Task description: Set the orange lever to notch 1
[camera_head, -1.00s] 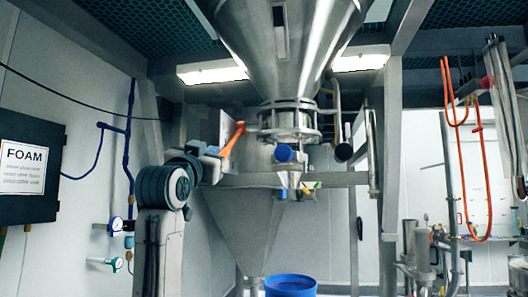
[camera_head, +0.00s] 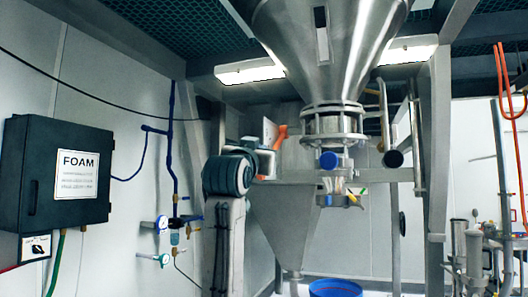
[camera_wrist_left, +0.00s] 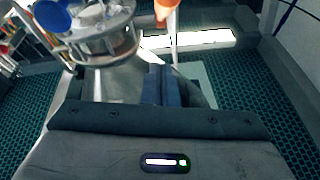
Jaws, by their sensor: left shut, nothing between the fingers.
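The orange lever (camera_head: 281,134) stands out just left of the steel flange ring under the big hopper, tilted with its upper end to the right. A pale plate (camera_head: 269,131) stands directly behind its left side. My left gripper (camera_head: 268,153) is at the lever's lower end, shut with nothing between its fingers. Whether it touches the lever I cannot tell. In the left wrist view the blue-grey fingers (camera_wrist_left: 160,85) are together, and an orange part (camera_wrist_left: 166,9) shows beyond them at the top edge. The notches are too small to make out. My right gripper is not in view.
A steel hopper (camera_head: 325,40) hangs above, with a blue round knob (camera_head: 329,160) below its flange ring (camera_head: 333,124). A blue drum (camera_head: 335,288) stands below. A dark FOAM box (camera_head: 28,175) and blue pipes (camera_head: 172,140) are on the left wall.

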